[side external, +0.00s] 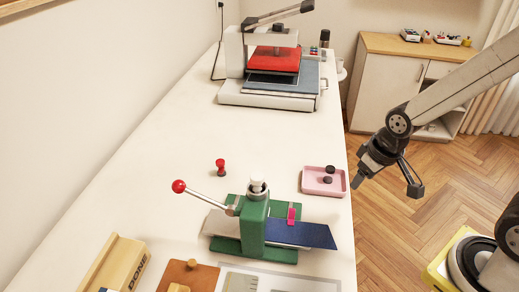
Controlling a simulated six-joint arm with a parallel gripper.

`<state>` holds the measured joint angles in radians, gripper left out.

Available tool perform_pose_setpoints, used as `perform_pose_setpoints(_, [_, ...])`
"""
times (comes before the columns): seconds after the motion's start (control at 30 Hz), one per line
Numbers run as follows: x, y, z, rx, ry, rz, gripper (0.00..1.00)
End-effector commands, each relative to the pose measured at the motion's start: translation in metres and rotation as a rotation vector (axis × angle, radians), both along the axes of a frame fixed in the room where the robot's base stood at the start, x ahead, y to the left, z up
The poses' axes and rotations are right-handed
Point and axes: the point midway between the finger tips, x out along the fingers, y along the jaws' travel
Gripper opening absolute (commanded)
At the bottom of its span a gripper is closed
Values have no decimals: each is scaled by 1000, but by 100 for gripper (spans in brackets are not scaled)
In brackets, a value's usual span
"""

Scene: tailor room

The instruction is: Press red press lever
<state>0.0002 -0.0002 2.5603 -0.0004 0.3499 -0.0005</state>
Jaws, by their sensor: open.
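A green hand press (252,225) stands on the white table in the near middle. Its lever is a metal rod (207,196) with a red ball knob (179,186) at the end, sticking out to the left and slightly up. Dark blue material (303,235) lies through the press on its right side. My gripper (384,187) is open and empty, in the air off the right edge of the table. It is to the right of the press and the pink tray, well apart from the lever.
A pink tray (312,189) holding black round pieces is near the table's right edge. A small red stamp (220,168) stands behind the press. A heat press (274,68) with a red plate is at the back. A wooden box (114,264) is front left. The table's middle is clear.

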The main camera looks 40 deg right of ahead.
Motion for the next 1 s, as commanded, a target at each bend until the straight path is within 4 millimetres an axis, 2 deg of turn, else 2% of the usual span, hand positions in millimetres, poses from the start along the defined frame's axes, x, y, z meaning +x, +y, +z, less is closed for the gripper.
perform_pose_setpoints(0.03, [0,0,0,0,-1,1,45])
perform_pose_setpoints(0.17, [4,3,2,0,-7,12,4])
perform_pose_setpoints(0.2, [6,5,3,0,-11,21,0])
perform_pose_setpoints(0.37, [21,20,13,1,-42,76,0])
perform_pose_setpoints(0.57, [52,59,36,6,-110,202,0])
perform_pose_setpoints(0.8, [83,128,76,25,-211,390,0])
perform_pose_setpoints(1.0, [95,192,112,51,-295,545,0])
